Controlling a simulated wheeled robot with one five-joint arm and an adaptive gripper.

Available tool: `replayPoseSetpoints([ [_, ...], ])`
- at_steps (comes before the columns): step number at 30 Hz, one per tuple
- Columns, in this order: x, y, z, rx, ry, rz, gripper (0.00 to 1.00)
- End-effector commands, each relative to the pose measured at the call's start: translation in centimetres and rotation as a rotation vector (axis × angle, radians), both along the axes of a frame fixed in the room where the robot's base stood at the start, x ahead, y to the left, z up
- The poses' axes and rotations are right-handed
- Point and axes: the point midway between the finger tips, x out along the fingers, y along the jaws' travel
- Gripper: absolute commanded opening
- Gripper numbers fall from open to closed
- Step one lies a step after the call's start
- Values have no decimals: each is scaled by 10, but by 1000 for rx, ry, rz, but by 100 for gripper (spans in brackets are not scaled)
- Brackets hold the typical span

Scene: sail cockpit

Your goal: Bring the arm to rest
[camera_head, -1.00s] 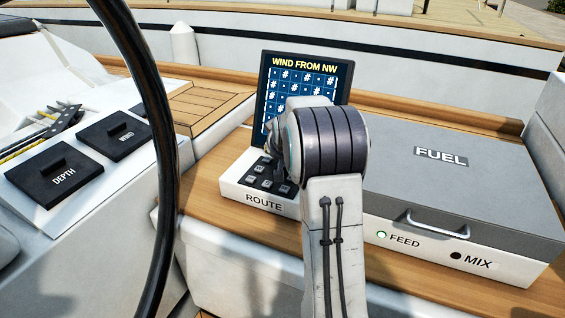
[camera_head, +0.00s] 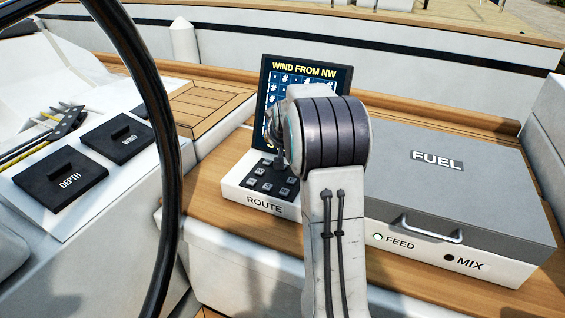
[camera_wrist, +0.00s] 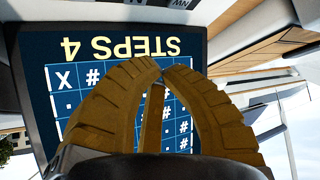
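My arm's dark ribbed wrist joint and grey-white link stand upright in the head view, in front of the console screen (camera_head: 308,79). My gripper (camera_wrist: 163,70) shows in the wrist view with its brown ribbed fingers closed tip to tip, holding nothing visible. It is in front of the same screen, which there shows upside down with "STEPS 4" and a grid with an X. In the head view the gripper fingers are mostly hidden behind the arm, and the screen reads "WIND FROM NW".
A ROUTE keypad (camera_head: 264,203) sits just left of my arm. A grey FUEL box (camera_head: 480,190) with a handle (camera_head: 428,234) stands close on the right. A black steering wheel rim (camera_head: 165,150) crosses the left. DEPTH (camera_head: 60,178) and WIND (camera_head: 117,137) covers lie beyond it.

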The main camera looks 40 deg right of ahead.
Motion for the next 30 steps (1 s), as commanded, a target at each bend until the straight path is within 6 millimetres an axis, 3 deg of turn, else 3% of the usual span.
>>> replayPoseSetpoints([
  [23,0,0,-1,0,1,0,0],
  [26,-2,4,5,2,4,4,0],
  [30,-11,25,30,12,22,30,0],
])
